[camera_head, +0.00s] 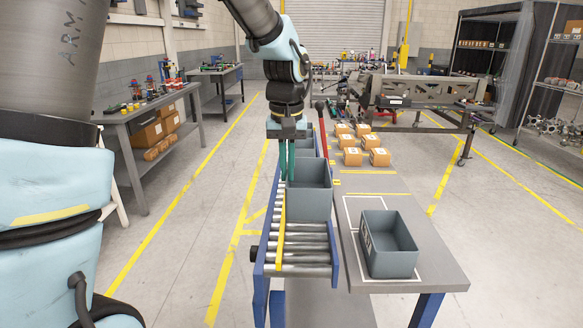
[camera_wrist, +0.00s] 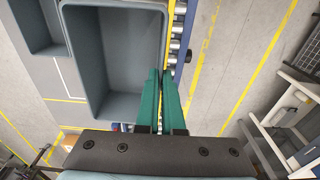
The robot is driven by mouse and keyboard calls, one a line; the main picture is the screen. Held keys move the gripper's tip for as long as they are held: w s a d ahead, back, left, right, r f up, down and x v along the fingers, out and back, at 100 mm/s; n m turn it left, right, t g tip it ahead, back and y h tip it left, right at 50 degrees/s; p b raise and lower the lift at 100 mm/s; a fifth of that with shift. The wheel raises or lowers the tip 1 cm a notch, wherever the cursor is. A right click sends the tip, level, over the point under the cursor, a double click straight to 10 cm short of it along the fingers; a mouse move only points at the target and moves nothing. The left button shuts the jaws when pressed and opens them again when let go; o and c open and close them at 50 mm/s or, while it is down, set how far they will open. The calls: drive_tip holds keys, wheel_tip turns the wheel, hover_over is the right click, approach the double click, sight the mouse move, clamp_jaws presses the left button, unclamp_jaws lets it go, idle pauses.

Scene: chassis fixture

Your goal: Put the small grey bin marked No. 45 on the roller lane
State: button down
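A grey open bin (camera_head: 309,204) stands upright at the roller lane (camera_head: 303,258), its base at roller height; whether it bears fully on the rollers is hard to tell. It fills the upper middle of the wrist view (camera_wrist: 115,60) and looks empty. My gripper (camera_head: 287,178) points down at its left wall, with green fingers (camera_wrist: 160,72) close together on either side of the rim, apparently shut on it. A second grey open bin (camera_head: 390,262) sits on the side table at the right, with white markings on its left side. I cannot read a number on either bin.
The side table (camera_head: 430,252) adjoins the lane's right side and has white outlines. Another grey bin partly shows behind the held one. A yellow strip (camera_head: 281,240) runs along the lane. The near rollers are clear.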

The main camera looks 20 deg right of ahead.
drive_tip(key=shift+f+b, duration=1.65)
drive_tip(key=shift+f, duration=0.4)
drive_tip(key=shift+f+b, duration=0.8)
drive_tip(key=shift+f, duration=0.6)
drive_tip(key=shift+f, duration=0.2)
drive_tip(key=shift+f+b, duration=0.65)
drive_tip(key=shift+f, duration=0.55)
drive_tip(key=c, duration=1)
unclamp_jaws()
wheel_tip(320, 180, up, 8)
drive_tip(key=p, duration=0.6)
